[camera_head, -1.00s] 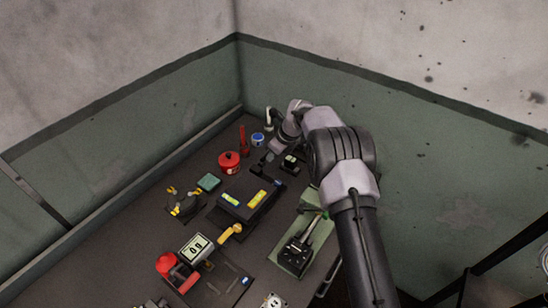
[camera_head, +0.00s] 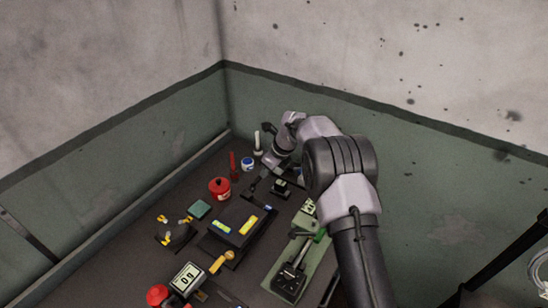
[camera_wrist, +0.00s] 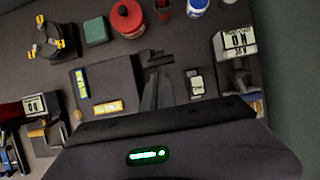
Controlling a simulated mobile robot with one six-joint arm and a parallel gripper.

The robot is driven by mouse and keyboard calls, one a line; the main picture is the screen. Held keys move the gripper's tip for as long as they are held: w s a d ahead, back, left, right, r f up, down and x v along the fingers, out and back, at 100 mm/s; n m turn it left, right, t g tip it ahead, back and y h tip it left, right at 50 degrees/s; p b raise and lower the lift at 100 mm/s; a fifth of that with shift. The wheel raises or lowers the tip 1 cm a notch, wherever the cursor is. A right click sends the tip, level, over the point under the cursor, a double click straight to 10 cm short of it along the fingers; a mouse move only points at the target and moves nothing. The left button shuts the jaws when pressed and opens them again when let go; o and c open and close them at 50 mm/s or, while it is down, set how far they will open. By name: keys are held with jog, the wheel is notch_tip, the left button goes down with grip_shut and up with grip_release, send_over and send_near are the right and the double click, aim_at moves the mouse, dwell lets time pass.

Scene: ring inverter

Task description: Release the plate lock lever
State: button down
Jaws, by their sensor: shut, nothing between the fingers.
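My gripper (camera_head: 255,187) is shut and empty, above the bench between a red pot and a black box; its dark fingers also show in the wrist view (camera_wrist: 156,62). The black box (camera_head: 238,224) has two yellow-green strips on top and also shows in the wrist view (camera_wrist: 90,85). A yellow-orange handle (camera_head: 221,262) sticks out at the box's near side, apart from my gripper. A green plate fixture (camera_head: 284,285) with a black block and a green-tipped bar lies to the right. I cannot tell for sure which part is the plate lock lever.
The red pot (camera_head: 219,188), a blue-and-white can (camera_head: 247,164) and a red upright tool (camera_head: 233,162) stand near the back corner. A teal block (camera_head: 199,209) and a yellow-tipped black fixture (camera_head: 175,231) lie left. A display (camera_head: 187,277) stands in front. Walls close the back.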

jog(key=p+v, duration=0.1)
jog(key=v, duration=1.2)
jog(key=shift+r, duration=0.15)
